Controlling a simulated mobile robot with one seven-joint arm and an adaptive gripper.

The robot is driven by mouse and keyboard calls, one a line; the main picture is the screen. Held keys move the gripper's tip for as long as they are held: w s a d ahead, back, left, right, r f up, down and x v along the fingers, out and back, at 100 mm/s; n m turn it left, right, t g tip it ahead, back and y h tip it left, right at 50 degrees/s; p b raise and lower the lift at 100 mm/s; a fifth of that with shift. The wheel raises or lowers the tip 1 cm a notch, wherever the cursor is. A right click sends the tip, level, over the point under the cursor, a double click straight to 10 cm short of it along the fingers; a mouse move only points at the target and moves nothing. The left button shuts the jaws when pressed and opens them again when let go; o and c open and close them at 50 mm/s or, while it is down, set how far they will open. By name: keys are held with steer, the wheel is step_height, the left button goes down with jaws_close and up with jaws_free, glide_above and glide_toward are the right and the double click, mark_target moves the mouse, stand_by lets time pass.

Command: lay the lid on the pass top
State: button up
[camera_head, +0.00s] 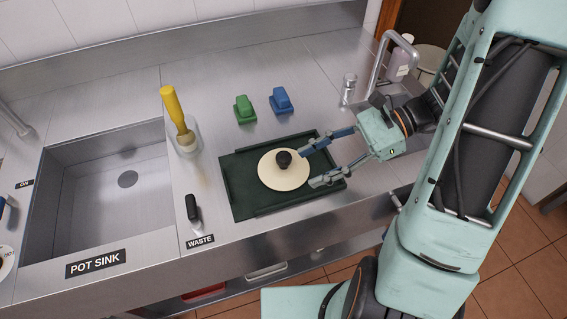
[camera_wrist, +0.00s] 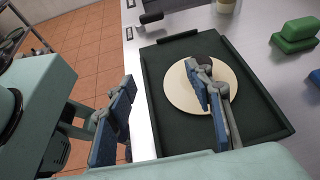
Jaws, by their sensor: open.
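The lid (camera_head: 282,172) is a round cream disc with a dark knob (camera_head: 284,159) at its middle. It lies flat on a dark green tray (camera_head: 241,205) on the steel counter. My gripper (camera_head: 307,167) is open, its two blue-grey fingers parted at the lid's right side and pointing at the knob. The fingers hold nothing. No surface is labelled as the pass top.
A sink basin (camera_head: 100,195) is at the left. A yellow-handled brush (camera_head: 174,108) stands in a pale holder. Green (camera_head: 244,110) and blue (camera_head: 281,101) blocks sit behind the tray. A black handle (camera_head: 193,208) is near the WASTE label. A tap (camera_head: 396,52) is at back right.

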mark_target(287, 156)
steer(key=w+d+m+t+y, duration=0.2)
steer(key=w+d+m+t, duration=0.1)
steer(key=shift+m+t, duration=0.4)
steer(key=x, duration=0.5)
steer(key=shift+w+f+x, duration=0.15)
steer(key=shift+w+x, duration=0.05)
steer(key=shift+x, duration=1.15)
steer(key=shift+w+f+x, duration=0.15)
steer(key=shift+w+x, duration=0.05)
steer(key=shift+x, duration=1.2)
steer(key=shift+d, duration=0.2)
steer(key=shift+c, duration=0.5)
jaws_close()
